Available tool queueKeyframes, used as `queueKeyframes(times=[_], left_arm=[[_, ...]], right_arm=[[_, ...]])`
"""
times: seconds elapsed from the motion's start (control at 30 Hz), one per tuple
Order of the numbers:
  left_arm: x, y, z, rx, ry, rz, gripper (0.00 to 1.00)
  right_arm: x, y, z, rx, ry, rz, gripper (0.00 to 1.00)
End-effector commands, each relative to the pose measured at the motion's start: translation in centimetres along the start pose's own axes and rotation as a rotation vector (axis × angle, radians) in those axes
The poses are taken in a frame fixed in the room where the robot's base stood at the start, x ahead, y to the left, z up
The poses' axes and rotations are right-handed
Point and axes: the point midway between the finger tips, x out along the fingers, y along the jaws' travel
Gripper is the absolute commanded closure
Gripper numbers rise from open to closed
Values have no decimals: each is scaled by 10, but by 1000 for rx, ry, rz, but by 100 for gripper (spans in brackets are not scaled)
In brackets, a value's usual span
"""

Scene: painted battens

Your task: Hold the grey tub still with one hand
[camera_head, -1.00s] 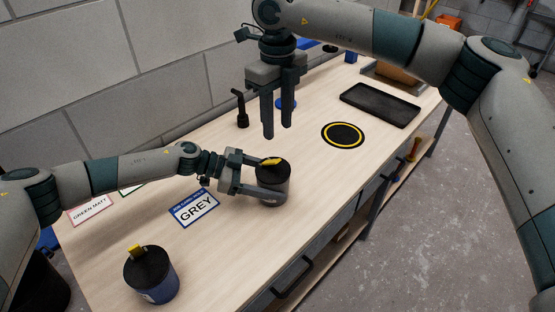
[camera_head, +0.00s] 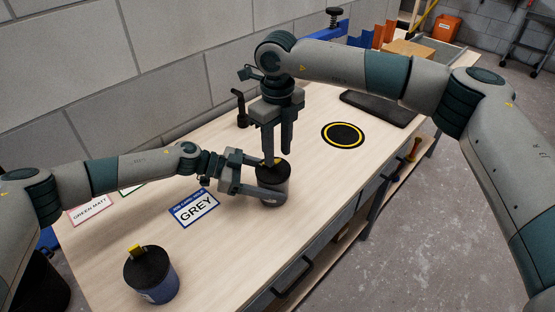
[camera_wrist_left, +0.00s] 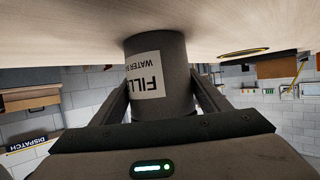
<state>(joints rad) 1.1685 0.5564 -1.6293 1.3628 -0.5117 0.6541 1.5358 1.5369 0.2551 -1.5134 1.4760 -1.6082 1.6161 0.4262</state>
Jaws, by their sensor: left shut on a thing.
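The grey tub (camera_head: 274,188) is a dark cylinder with a black lid and a yellow tab on top. It stands upright on the bench. My left gripper (camera_head: 266,188) is shut on it from the left side. In the left wrist view the tub (camera_wrist_left: 172,80) sits between the two fingers, and a white label with cut-off lettering faces the camera. My right gripper (camera_head: 278,155) points down just above the lid, its fingers apart. The yellow tab (camera_head: 276,162) is partly hidden near its fingertips; I cannot tell whether they touch it.
A second tub (camera_head: 151,276) with a yellow tab stands at the front left. A GREY card (camera_head: 195,209) lies left of the held tub. A black disc with a yellow ring (camera_head: 343,134) and a dark tray (camera_head: 378,106) lie farther back. A dark upright tool (camera_head: 241,108) stands near the wall.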

Motion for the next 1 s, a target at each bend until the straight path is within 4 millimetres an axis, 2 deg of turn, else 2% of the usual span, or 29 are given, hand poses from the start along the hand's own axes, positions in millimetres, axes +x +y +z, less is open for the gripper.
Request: queueKeyframes(times=[0.1, 0.3, 0.67, 0.8, 0.83, 1.0], left_arm=[[0, 0, -1, 0, 1, 0, 68], [0, 0, -1, 0, 1, 0, 68], [0, 0, -1, 0, 1, 0, 68], [0, 0, -1, 0, 1, 0, 68], [0, 0, -1, 0, 1, 0, 68], [0, 0, -1, 0, 1, 0, 68]], right_arm=[[18, 0, 0, 0, 2, 2, 64], [34, 0, 0, 0, 1, 1, 64], [36, 0, 0, 0, 0, 1, 64], [36, 0, 0, 0, 0, 0, 98], [36, 0, 0, 0, 0, 0, 100], [37, 0, 0, 0, -6, 0, 100]])
